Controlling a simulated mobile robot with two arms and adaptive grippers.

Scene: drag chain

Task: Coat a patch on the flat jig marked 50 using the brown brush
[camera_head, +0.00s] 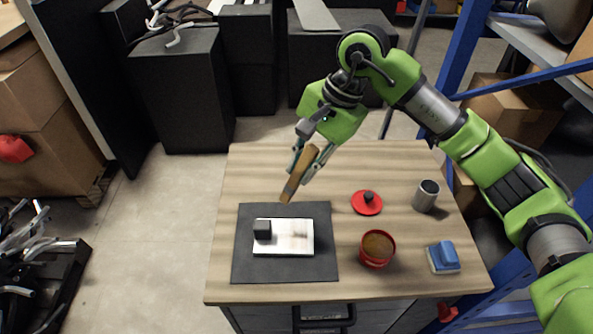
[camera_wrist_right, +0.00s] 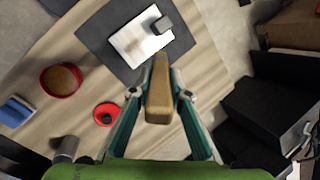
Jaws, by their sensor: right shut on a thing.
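My right gripper (camera_head: 306,160) is shut on the brown brush (camera_head: 298,176) and holds it above the table, tip pointing down. The brush also shows between the fingers in the right wrist view (camera_wrist_right: 159,92). The brush tip is behind the flat jig (camera_head: 284,250), apart from it. The jig is a white plate on a dark mat (camera_head: 285,273), with a black block (camera_head: 262,229) at its left end and a faint brownish smear toward its right. No number is readable on it. A red pot (camera_head: 377,250) of brown material stands open right of the mat. My left gripper is not in view.
A red lid (camera_head: 367,203) with a black knob lies behind the pot. A grey cup (camera_head: 426,195) and a blue-topped block (camera_head: 443,257) stand at the right of the wooden table (camera_head: 255,170). The table's back left is clear.

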